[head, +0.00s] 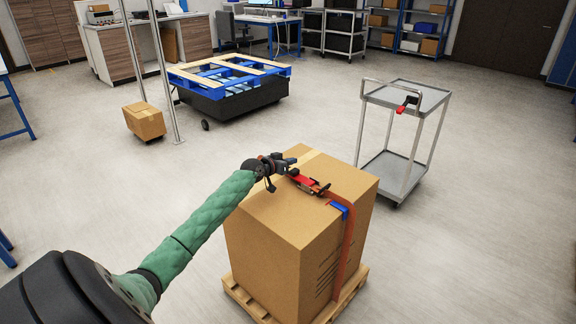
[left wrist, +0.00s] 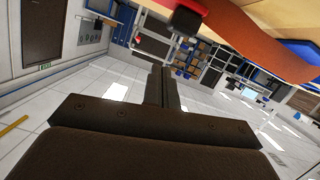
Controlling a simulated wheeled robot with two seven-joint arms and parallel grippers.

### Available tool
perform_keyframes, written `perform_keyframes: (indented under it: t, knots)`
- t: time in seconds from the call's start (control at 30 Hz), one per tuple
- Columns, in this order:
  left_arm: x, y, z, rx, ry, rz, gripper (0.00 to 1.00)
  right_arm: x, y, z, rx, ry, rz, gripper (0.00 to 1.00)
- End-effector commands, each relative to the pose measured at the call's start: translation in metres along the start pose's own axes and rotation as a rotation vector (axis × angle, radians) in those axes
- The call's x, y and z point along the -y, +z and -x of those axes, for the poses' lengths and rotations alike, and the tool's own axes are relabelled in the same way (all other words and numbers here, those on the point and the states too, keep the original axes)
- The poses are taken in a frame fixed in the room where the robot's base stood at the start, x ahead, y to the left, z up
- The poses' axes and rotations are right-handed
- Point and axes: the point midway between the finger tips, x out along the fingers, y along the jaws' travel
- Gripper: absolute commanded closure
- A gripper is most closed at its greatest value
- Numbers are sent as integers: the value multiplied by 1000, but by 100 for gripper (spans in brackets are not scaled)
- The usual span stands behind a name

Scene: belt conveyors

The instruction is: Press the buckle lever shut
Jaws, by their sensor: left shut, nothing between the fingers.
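A large cardboard box (head: 275,220) stands on a wooden pallet (head: 250,301), with an orange strap (head: 347,245) over its top and down its side. The red and dark buckle (head: 308,184) lies on the strap on the box top. Whether its lever is raised or flat is too small to tell. My left gripper (head: 284,166) is shut and empty, just left of and behind the buckle, close above the box top. In the left wrist view its closed fingers (left wrist: 162,88) are below a red buckle part (left wrist: 186,16) and the strap (left wrist: 250,45). My right gripper is not in view.
A blue edge protector (head: 338,210) sits under the strap at the box edge. A grey cart (head: 428,99) with a red-handled tool (head: 403,106) stands behind right. A blue pallet on a dark base (head: 240,95) stands behind left.

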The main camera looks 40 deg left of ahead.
Motion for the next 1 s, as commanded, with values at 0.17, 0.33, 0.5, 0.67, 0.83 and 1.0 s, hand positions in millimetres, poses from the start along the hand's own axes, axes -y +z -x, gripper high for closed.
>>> perform_keyframes:
  t: [0.17, 0.33, 0.5, 0.67, 0.83, 1.0]
  knots:
    - [-1, -1, 16, 2, -1, -3, 100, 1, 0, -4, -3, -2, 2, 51]
    - [-2, -1, 37, 1, 0, -2, 100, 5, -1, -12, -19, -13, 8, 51]
    - [-3, -1, 61, 1, 0, -2, 100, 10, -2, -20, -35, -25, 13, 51]
    - [-4, -1, 80, 1, 0, -1, 100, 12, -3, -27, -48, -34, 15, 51]
    - [-4, -2, 94, 0, -1, -1, 100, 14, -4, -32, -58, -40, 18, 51]
    - [-5, -3, 99, 0, 0, 0, 100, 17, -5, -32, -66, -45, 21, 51]
